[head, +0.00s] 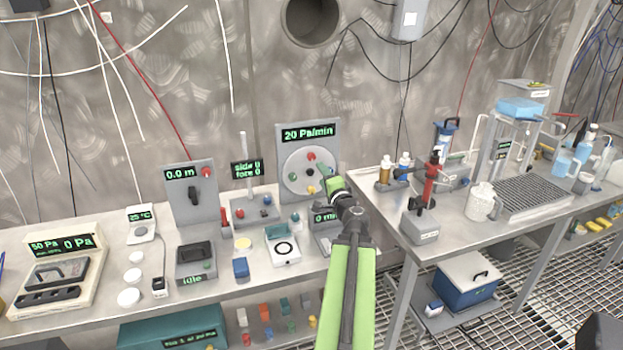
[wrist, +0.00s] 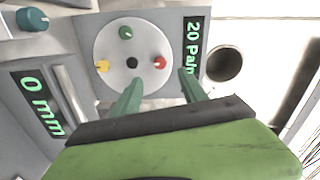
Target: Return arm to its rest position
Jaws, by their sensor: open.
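My green arm reaches out over the bench, and my gripper (head: 326,176) is at the dial panel (head: 332,135) marked "20 Pa/min". In the wrist view my gripper (wrist: 162,92) shows two green fingers spread apart with nothing between them. The round white dial (wrist: 98,45) carries green, yellow and red knobs and a dark centre. The fingertips are close to the dial's lower edge in that view; I cannot tell whether they touch it.
A "0 mm" device (head: 325,240) stands just below my gripper, and its display (wrist: 38,105) shows in the wrist view. A "0.0 m" panel (head: 190,205) and other instruments stand to the left. A second bench (head: 455,230) with a red stand (head: 431,180) is at right.

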